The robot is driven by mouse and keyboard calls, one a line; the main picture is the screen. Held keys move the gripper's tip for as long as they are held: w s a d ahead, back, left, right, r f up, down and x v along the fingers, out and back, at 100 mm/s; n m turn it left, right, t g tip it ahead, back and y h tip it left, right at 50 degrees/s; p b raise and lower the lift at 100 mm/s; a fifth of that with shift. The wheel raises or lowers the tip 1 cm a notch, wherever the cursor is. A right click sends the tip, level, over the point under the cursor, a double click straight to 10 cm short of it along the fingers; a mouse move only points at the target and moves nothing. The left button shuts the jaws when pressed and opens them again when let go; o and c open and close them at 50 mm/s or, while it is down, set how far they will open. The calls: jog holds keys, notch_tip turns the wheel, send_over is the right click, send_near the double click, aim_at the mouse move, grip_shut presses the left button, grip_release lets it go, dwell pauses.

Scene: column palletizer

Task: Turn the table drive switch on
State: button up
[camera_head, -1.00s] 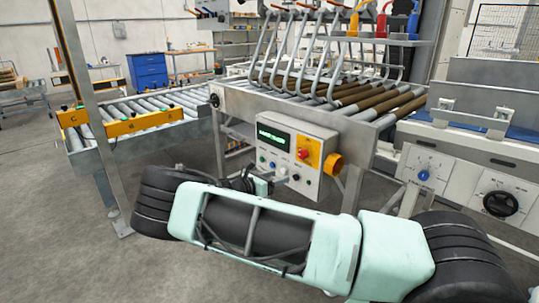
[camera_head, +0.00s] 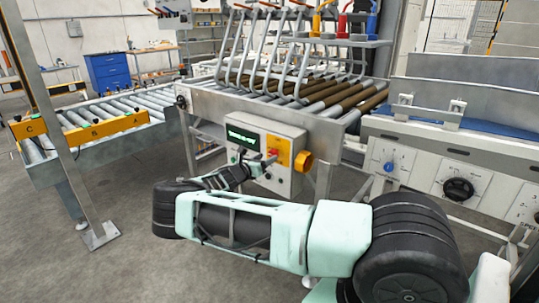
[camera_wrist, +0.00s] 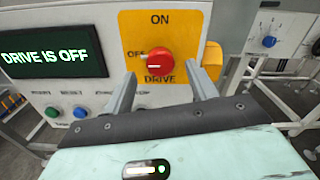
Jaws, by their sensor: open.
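The drive switch (camera_wrist: 160,62) is a red rotary knob on a yellow plate, marked ON above, OFF at the left and DRIVE below. In the wrist view its pale mark lies roughly level, toward OFF. The display (camera_wrist: 53,49) beside it reads "DRIVE IS OFF". My gripper (camera_wrist: 166,82) is open and empty, its fingers to either side just below the knob in the picture; I cannot tell whether they touch it. In the head view the switch (camera_head: 273,150) shows on the control box (camera_head: 277,180), partly hidden by my gripper (camera_head: 268,160).
Small buttons, one green (camera_wrist: 52,112) and one blue (camera_wrist: 80,112), sit under the display. An orange-yellow round part (camera_head: 303,161) sticks out at the box's right side. The roller table (camera_head: 220,101) stands above the box. A metal post (camera_head: 62,140) stands at left.

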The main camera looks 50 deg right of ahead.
aim_at(272, 155)
jog(key=shift+w+d, duration=0.1)
jog(key=shift+d, duration=1.6)
jog(key=c, duration=1)
jog(key=shift+f+m, duration=0.1)
jog(key=shift+m, duration=0.2)
jog(key=m+b, duration=1.6)
jog(key=m, duration=0.1)
jog(key=shift+m+b, duration=0.3)
